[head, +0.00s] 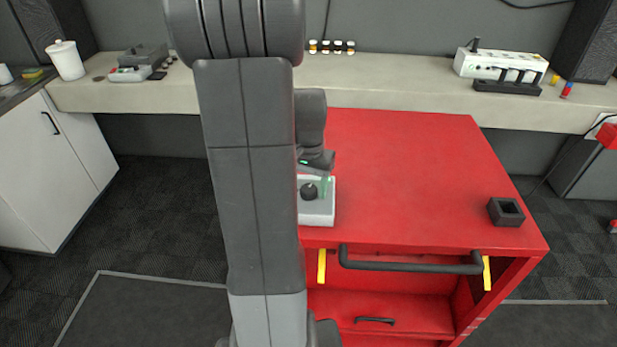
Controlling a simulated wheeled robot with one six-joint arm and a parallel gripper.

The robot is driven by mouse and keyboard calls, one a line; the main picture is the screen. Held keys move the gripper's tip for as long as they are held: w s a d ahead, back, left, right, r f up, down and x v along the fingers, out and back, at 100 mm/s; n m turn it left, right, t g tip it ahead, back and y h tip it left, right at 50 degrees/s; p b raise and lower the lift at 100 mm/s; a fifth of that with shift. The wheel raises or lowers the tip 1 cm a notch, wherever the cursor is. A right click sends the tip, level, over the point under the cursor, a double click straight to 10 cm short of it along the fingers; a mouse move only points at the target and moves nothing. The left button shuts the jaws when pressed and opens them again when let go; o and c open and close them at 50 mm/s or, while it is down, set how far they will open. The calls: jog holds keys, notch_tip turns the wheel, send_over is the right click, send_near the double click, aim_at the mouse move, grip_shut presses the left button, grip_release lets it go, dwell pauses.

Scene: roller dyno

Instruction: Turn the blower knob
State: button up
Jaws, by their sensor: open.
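The blower knob (309,193) is a round black knob on top of a small white box (317,214). The box sits near the front edge of the red cart (420,180), and my arm hides its left part. I cannot tell whether a finger touches the knob.
A small black square holder (506,211) stands at the cart's right front. A black handle bar (410,266) runs along the cart's front. The cart top between box and holder is clear. A bench behind carries a white power strip (500,66) and a white lidded pot (66,60).

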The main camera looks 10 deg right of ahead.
aim_at(308, 188)
notch_tip(308, 188, up, 14)
dwell(0.5)
notch_tip(308, 188, down, 14)
jog(key=shift+f, duration=0.1)
dwell(0.6)
